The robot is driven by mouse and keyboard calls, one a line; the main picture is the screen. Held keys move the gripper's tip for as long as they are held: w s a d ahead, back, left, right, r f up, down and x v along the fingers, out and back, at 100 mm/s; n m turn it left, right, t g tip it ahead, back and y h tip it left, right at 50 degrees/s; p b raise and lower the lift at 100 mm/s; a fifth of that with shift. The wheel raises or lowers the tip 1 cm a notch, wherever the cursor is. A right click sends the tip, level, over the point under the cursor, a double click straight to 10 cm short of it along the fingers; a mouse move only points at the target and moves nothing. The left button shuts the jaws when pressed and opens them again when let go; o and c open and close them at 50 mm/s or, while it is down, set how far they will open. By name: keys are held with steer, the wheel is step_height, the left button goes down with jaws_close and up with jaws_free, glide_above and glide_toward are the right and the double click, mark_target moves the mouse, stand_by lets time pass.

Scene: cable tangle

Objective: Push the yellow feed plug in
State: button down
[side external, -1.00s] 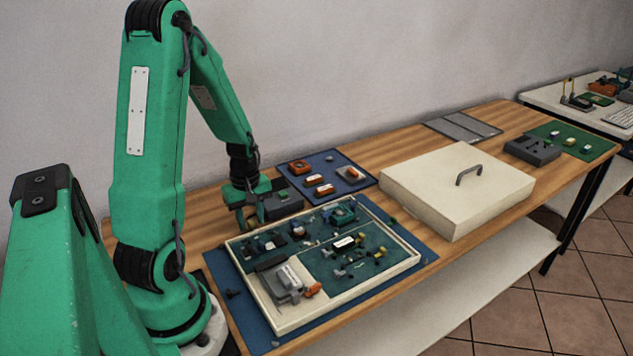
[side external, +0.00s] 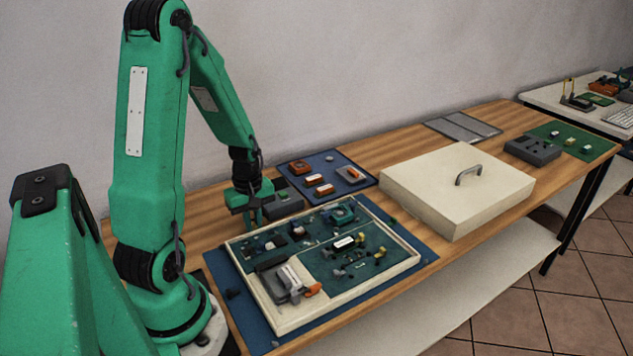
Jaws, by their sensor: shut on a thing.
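The tray holds green circuit boards (side external: 325,262) with several small parts. Small yellow pieces (side external: 380,253) show on the right part of the boards. I cannot tell from here which yellow piece is the feed plug, or whether it is the thing in my jaws.
A grey unit with an orange part (side external: 312,289) sits at the tray's front left. A blue mat (side external: 330,160) with orange parts lies behind. A large cream lidded box (side external: 455,200) with a handle stands to the right. Bare wood shows between box and tray.

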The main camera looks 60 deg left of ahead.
mark_target(254, 226)
steer(key=shift+d, duration=0.1)
steer(key=c, duration=1.4)
jaws_free()
steer(key=shift+r, duration=0.1)
steer(key=shift+r, duration=3.85)
